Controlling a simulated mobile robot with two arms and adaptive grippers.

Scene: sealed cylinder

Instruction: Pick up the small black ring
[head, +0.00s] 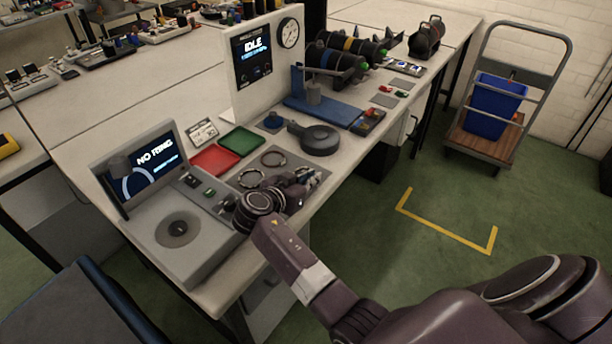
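Two thin dark rings lie on a grey plate near the bench's front edge: one ring (273,151) farther back, and another ring (243,184) closer to the grey machine. I cannot tell for sure which is the small black ring; a further one may be hidden behind my arm. My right gripper (303,180) is low over the front-right part of that plate, to the right of the nearer ring and in front of the farther one. Its fingers are small and dark, so whether they are open or hold anything is unclear. My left gripper is out of view.
A red tray (214,159) and a green tray (242,140) lie behind the plate. A round dark pan-like fixture (320,139) stands close to the right. A grey machine (178,235) with a "NO" screen is on the left. The floor in front is clear.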

